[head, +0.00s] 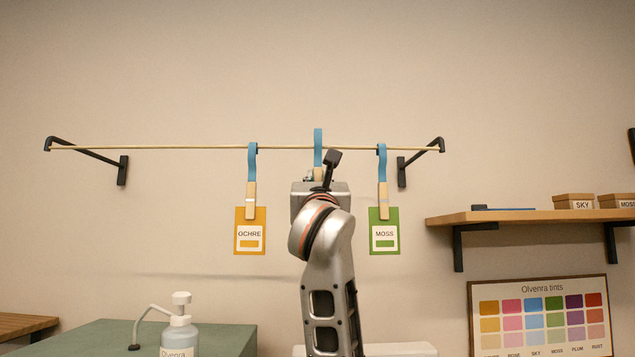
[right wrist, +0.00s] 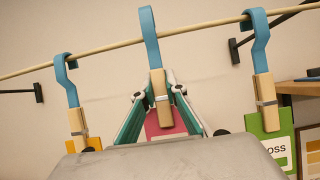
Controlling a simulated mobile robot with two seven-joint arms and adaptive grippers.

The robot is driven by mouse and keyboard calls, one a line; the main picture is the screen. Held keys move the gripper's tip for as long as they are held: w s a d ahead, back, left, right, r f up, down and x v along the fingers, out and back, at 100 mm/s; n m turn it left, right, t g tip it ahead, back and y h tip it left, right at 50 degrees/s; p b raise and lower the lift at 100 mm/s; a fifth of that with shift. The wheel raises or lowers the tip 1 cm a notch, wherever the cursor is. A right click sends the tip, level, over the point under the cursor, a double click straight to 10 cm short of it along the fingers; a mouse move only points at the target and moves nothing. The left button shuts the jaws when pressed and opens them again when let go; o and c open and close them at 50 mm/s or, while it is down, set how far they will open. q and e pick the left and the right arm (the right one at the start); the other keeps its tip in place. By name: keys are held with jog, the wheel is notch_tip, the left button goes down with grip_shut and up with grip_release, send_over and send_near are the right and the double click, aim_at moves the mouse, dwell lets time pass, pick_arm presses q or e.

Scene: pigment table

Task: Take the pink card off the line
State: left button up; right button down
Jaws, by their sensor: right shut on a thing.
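The pink card (right wrist: 168,124) shows in the right wrist view, below a wooden clothespin (right wrist: 160,97) with a blue hook (right wrist: 150,35). In the head view my right arm hides the card and the fingertips. The blue hook (head: 318,146) there rises clearly above the line (head: 205,147), higher than the two other hooks. I cannot tell whether it still touches the line. My left gripper is out of view.
An ochre card (head: 249,246) hangs left and a moss card (head: 384,247) right, close to my right arm. Black brackets (head: 122,170) hold the line. A wooden shelf (head: 530,216) with boxes is at right; a pump bottle (head: 180,332) stands below left.

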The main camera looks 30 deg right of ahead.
jog(key=shift+s+a+f, duration=0.1)
jog(key=shift+s+a, duration=0.15)
jog(key=shift+s, duration=0.1)
jog(key=shift+s+a+b, duration=0.3)
jog(key=shift+s+b, duration=0.05)
jog(key=shift+s, duration=0.15)
jog(key=shift+s+a, duration=0.2)
jog(key=shift+s, duration=0.15)
jog(key=shift+s+a, duration=0.3)
jog(key=shift+s, duration=0.15)
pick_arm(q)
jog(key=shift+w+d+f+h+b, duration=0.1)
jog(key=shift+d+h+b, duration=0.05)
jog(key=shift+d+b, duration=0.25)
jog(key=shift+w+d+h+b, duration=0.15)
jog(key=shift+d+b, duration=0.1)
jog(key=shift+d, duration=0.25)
pick_arm(e)
jog(key=s+a, duration=0.5)
jog(key=s, duration=0.3)
jog(key=shift+s, duration=0.2)
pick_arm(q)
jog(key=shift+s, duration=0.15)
